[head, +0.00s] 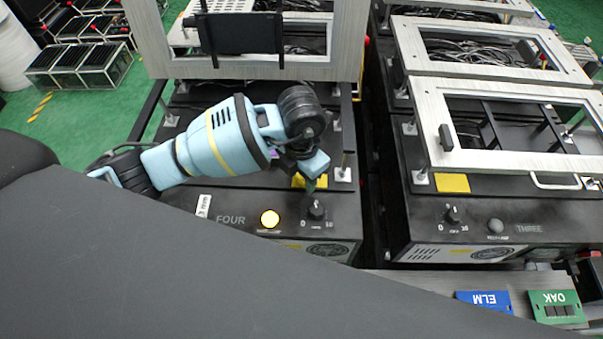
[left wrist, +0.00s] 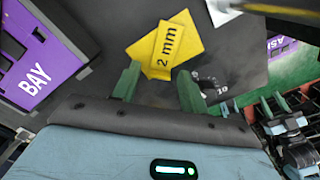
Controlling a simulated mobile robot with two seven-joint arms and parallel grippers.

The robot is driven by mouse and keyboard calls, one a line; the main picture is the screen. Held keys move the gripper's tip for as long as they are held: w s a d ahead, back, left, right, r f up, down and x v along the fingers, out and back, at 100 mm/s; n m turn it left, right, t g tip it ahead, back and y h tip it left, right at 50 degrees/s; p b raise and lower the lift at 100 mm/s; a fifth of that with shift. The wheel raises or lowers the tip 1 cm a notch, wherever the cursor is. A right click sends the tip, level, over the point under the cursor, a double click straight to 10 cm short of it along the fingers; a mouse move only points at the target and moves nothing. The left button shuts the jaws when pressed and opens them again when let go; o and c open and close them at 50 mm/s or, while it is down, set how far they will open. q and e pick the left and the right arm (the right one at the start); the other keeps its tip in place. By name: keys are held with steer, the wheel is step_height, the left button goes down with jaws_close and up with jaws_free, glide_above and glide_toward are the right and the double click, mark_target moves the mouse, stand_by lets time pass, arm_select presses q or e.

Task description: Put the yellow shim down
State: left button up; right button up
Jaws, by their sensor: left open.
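The yellow shim (left wrist: 168,50), marked "2 mm", shows in the left wrist view over a yellow square pad (left wrist: 190,38) on a dark surface. It is turned at an angle to the pad and appears to lie on it. My left gripper (left wrist: 159,74) is open, its green fingers apart on either side of the shim's near end, with gaps to it. In the head view my left gripper (head: 312,183) is low over the yellow pad (head: 318,180) at the front of unit FOUR (head: 232,248); the shim cannot be made out there. My right gripper is not in view.
A raised metal frame (head: 345,45) stands behind my gripper. Unit THREE (head: 480,250) has its own yellow pad (head: 453,183). A purple BAY panel (left wrist: 38,65) is beside the gripper.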

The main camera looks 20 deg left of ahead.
mark_target(302, 180)
arm_select(q)
steer(key=shift+r, duration=0.6)
step_height(302, 180, up, 11)
steer(key=shift+p, duration=0.45)
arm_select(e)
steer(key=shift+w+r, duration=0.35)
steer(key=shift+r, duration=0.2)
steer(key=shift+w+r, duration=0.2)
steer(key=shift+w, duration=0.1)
